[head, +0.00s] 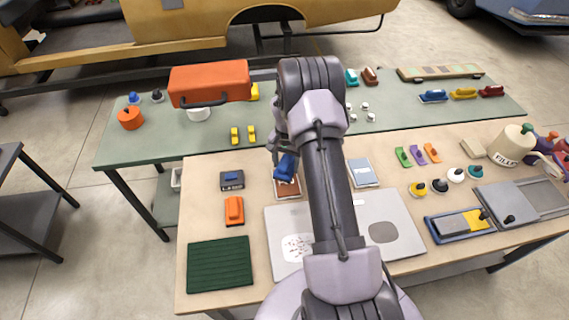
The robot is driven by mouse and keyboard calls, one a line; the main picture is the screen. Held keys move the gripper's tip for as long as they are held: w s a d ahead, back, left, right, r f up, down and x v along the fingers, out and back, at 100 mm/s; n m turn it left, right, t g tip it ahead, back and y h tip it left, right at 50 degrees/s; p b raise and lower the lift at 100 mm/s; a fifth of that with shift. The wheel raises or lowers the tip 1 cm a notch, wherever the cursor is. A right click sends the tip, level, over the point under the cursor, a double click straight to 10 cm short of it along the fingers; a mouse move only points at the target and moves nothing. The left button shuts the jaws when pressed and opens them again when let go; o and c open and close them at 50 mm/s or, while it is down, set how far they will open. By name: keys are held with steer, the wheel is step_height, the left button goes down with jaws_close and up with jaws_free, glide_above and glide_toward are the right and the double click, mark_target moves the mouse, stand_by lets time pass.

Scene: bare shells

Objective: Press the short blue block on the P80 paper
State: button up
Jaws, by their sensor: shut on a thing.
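My gripper (280,148) is shut on a blue block (286,167), which is tilted under the fingers. The block is over a brown sheet (288,190) with a pale edge on the near wooden table. I cannot tell whether block and sheet touch. My arm hides part of the area to the right of the block. A grey-blue sheet (363,172) lies to the right of my arm. No P80 mark is readable on either sheet.
A dark box with a blue top (232,178), an orange block (234,210) and a green ribbed mat (220,264) lie to the left. Pale panels (375,215) lie in front. A red toolbox (210,82) is on the green table behind. A cream jug (512,146) stands right.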

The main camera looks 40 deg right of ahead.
steer(key=shift+w+f, duration=0.15)
steer(key=shift+w, duration=0.15)
steer(key=shift+s+f+b, duration=0.2)
steer(key=shift+f+b, duration=0.45)
steer(key=shift+f, duration=0.75)
steer(key=shift+s+f+b, duration=0.2)
steer(key=shift+f+b, duration=0.4)
steer(key=shift+f, duration=0.75)
steer(key=shift+f+b, duration=0.55)
steer(key=shift+b, duration=0.2)
steer(key=shift+r+p, duration=1.65)
steer(key=shift+r, duration=1.95)
steer(key=shift+f, duration=0.1)
